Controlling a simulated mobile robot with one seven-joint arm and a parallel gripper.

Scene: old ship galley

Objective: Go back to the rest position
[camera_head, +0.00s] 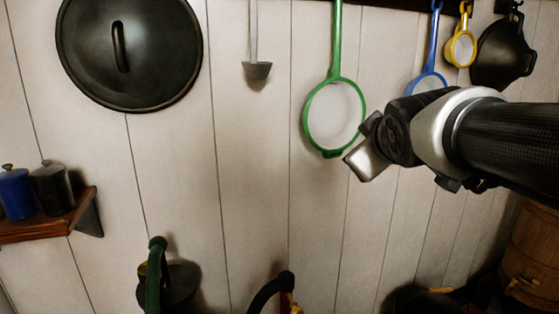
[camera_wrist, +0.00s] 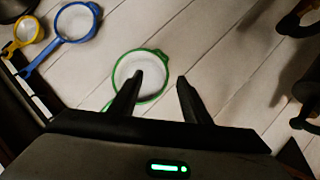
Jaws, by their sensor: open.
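In the head view my arm reaches in from the right, and my gripper (camera_head: 362,160) is close to the green-rimmed strainer (camera_head: 334,114) hanging on the plank wall. The green strainer also shows in the wrist view (camera_wrist: 152,68), partly behind the left finger. I cannot tell whether the gripper touches it. The blue strainer (camera_head: 428,80) hangs to the right, partly hidden by my arm.
A black lid (camera_head: 85,55), a ladle (camera_head: 257,70), a small yellow strainer (camera_head: 461,48) and a black pan (camera_head: 500,55) hang on the wall. A shelf (camera_head: 40,228) with a blue canister (camera_head: 15,194) is at left. A wooden barrel (camera_head: 530,255) stands at lower right.

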